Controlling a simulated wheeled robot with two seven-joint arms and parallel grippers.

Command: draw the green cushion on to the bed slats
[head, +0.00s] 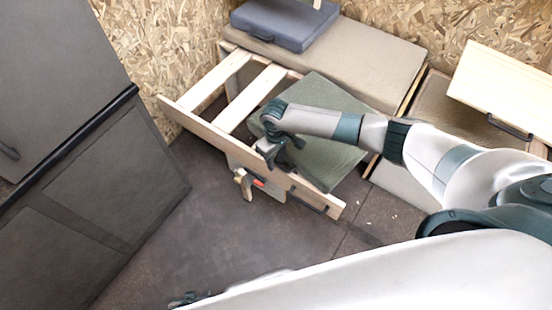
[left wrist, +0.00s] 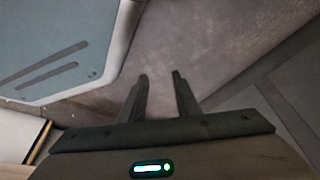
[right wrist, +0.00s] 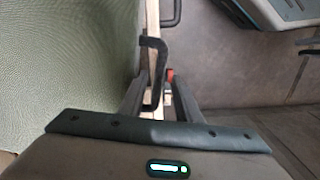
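The green cushion (head: 335,165) lies over the right part of the pull-out bed frame, its front edge near the front rail (head: 215,132). Two pale bed slats (head: 249,97) are bare to its left. My right gripper (head: 272,152) is at the cushion's front left, by the rail. In the right wrist view, its fingers (right wrist: 157,85) stand apart on either side of a black loop handle (right wrist: 153,50) beside the cushion (right wrist: 65,60); I see no clear grip. My left gripper (head: 182,300) is low over the floor, and its fingers (left wrist: 160,75) are apart and empty.
A beige mattress (head: 355,55) lies behind the slats with a blue-grey cushion (head: 272,22) on it. A dark cabinet (head: 110,180) stands at left. A pale wooden top (head: 505,85) is at right. Dark floor (head: 215,235) is clear in front of the rail.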

